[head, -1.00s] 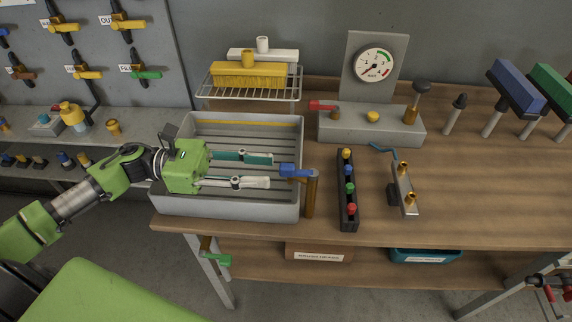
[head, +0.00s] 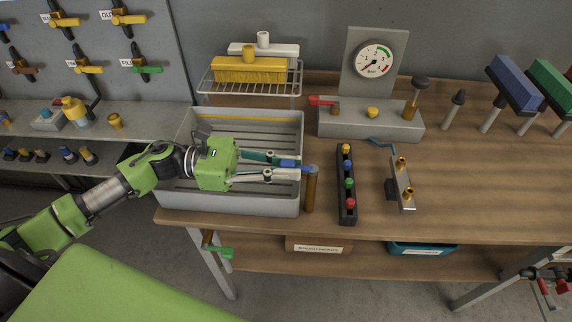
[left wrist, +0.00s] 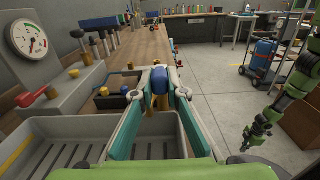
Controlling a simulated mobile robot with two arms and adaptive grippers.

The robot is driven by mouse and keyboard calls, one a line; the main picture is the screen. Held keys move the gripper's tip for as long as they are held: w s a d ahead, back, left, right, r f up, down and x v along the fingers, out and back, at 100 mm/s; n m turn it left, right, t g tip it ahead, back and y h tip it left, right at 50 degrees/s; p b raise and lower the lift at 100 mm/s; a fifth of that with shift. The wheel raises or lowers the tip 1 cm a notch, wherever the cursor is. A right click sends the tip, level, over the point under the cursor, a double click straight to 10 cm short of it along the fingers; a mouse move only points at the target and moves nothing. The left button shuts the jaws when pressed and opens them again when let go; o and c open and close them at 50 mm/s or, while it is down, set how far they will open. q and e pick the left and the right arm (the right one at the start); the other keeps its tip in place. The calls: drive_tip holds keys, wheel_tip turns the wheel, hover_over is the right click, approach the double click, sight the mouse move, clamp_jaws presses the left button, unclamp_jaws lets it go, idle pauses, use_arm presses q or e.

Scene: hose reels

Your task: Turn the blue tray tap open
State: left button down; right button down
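The blue tray tap has a blue lever handle (head: 297,164) on top of a brown upright post (head: 311,190) at the right front corner of the grey tray (head: 228,203). The handle points left over the tray. My left gripper (head: 297,170) reaches over the tray from the left, its fingers drawn together on both sides of the handle. In the left wrist view, the blue handle (left wrist: 160,84) sits between the converged fingertips and seems to touch both. My right gripper (left wrist: 257,138) hangs at the right of that view, its fingers too small to read.
A black strip with coloured knobs (head: 347,185) stands just right of the tap. A gauge block with a red lever (head: 322,100) is behind it. A wire rack with a yellow brush (head: 250,70) stands behind the tray. The bench front at right is clear.

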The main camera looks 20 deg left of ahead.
sight(312, 173)
use_arm(q)
drive_tip(key=shift+s+n+t, duration=0.2)
drive_tip(key=shift+n+t, duration=0.1)
drive_tip(key=shift+t, duration=0.1)
drive_tip(key=s+d+n+t+y+p, duration=0.1)
drive_tip(key=n+t+y, duration=0.3)
drive_tip(key=s+d+n+t+y+p, duration=0.1)
drive_tip(key=n+t+y+p, duration=0.1)
drive_tip(key=n+t+y, duration=0.1)
drive_tip(key=s+d+n+t+y+p, duration=0.1)
drive_tip(key=n+t+y+p, duration=0.1)
drive_tip(key=n+t+y, duration=0.2)
drive_tip(key=shift+s+d+n+t+y, duration=0.15)
drive_tip(key=shift+d+n+t+y, duration=0.2)
drive_tip(key=shift+y, duration=0.65)
drive_tip(key=n+y, duration=0.1)
drive_tip(key=y, duration=0.1)
drive_tip(key=d+n+y+b, duration=0.1)
drive_tip(key=y, duration=0.1)
drive_tip(key=shift+d+f+n+t, duration=0.1)
drive_tip(key=shift+d+n+t, duration=0.1)
drive_tip(key=shift+n+t, duration=0.05)
drive_tip(key=shift+d+n+y+b, duration=0.2)
drive_tip(key=shift+n+y, duration=0.15)
drive_tip(key=shift+y, duration=0.3)
drive_tip(key=shift+d+n+y+b, duration=0.15)
drive_tip(key=shift+n+y, duration=0.2)
drive_tip(key=shift+y, duration=0.3)
drive_tip(key=c, duration=2)
unclamp_jaws()
